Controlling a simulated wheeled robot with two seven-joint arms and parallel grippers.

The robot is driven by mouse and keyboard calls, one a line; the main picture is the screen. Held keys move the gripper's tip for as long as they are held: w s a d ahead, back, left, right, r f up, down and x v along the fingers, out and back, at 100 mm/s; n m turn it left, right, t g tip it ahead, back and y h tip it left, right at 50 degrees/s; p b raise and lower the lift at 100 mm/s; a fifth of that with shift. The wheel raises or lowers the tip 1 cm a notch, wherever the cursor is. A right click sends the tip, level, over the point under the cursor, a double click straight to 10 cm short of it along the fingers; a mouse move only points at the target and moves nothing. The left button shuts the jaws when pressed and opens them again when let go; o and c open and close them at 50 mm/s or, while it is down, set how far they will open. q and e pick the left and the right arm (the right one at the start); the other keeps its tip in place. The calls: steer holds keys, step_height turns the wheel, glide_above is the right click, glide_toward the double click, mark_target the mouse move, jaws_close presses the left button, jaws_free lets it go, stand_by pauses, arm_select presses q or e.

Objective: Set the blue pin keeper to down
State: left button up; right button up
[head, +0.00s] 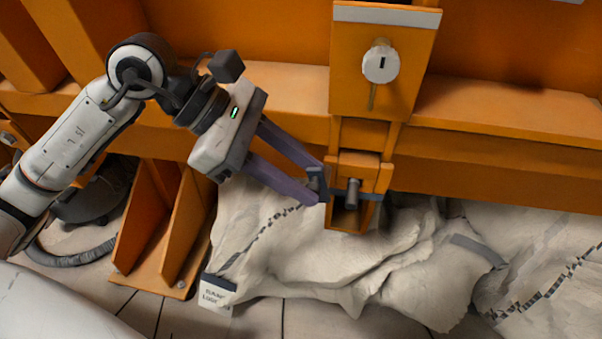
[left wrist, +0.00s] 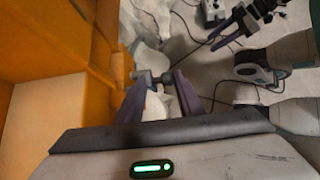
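A narrow blue-grey strip, which looks like the blue pin keeper (head: 368,196), crosses the front of an orange bracket (head: 345,219) in the head view. A grey pin (head: 352,192) sticks out of the bracket beside it. My left gripper (head: 318,185) is at the left side of the bracket, its fingertips close to the strip's left end. My right gripper (left wrist: 243,22) shows small at the upper right there, away from the bracket.
An orange plate with a white round knob (head: 381,64) is above the bracket. An orange beam (head: 490,165) runs across behind. Crumpled pale sheeting (head: 300,255) lies below, with a small label card (head: 217,293) and an orange upright support (head: 150,225) at left.

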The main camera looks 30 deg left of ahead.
arm_select(q)
steer(key=shift+s+d+f, duration=0.1)
steer(key=shift+s, duration=0.1)
jaws_close()
